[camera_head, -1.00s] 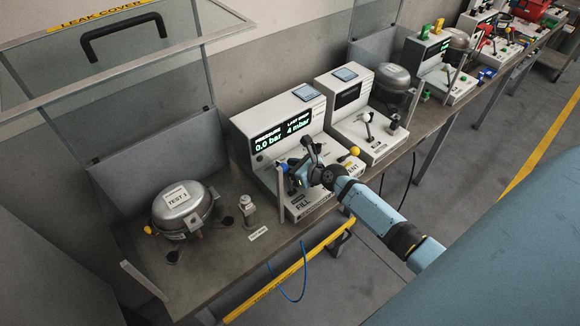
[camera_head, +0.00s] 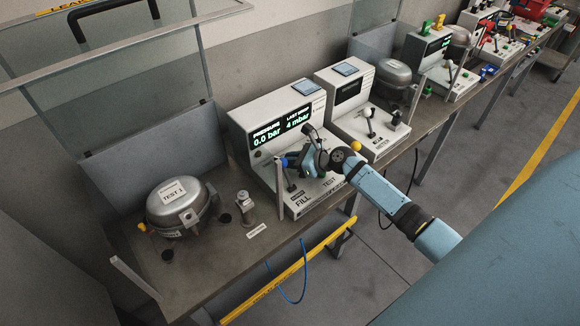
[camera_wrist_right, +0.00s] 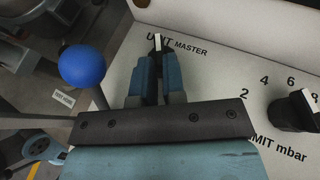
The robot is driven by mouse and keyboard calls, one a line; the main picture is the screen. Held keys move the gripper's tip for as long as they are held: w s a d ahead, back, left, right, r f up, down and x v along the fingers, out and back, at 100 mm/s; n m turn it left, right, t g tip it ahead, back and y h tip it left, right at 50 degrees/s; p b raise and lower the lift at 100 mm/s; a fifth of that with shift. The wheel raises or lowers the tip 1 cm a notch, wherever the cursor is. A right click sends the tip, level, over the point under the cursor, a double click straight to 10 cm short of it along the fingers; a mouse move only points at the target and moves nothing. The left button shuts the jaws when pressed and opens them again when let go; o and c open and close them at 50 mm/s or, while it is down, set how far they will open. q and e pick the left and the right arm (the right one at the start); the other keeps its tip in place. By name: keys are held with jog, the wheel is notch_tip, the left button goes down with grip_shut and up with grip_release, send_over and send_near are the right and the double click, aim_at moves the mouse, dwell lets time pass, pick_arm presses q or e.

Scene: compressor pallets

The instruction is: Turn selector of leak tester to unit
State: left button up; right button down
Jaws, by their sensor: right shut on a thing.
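The leak tester (camera_head: 262,118) is a white console with a green-lit display reading 0.0 bar and 4 mbar. My right gripper (camera_head: 296,164) is at its sloped front panel. In the right wrist view, the gripper's two blue fingers (camera_wrist_right: 157,66) are shut on a small dark selector with a white pointer (camera_wrist_right: 157,40). The pointer lies over the middle of the word UNIT, left of MASTER. The fingers hide the selector's lower part. My left gripper is not in view.
A blue ball lever (camera_wrist_right: 82,67) stands close left of my fingers. A second knob (camera_wrist_right: 293,110) for the mbar limit is at right. A compressor marked TEST 1 (camera_head: 177,208) rests on the bench at left. A second white console (camera_head: 344,125) stands to the right.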

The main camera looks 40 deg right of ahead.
jog(key=shift+f, duration=0.1)
jog(key=shift+y, duration=0.3)
jog(key=c, duration=1.5)
grip_release()
jog(key=shift+s+d, duration=0.1)
jog(key=shift+d, duration=0.05)
jog(key=v, duration=1.3)
jog(key=shift+s+d+r+b, duration=0.15)
jog(key=shift+r+b, duration=0.15)
jog(key=shift+r, duration=0.05)
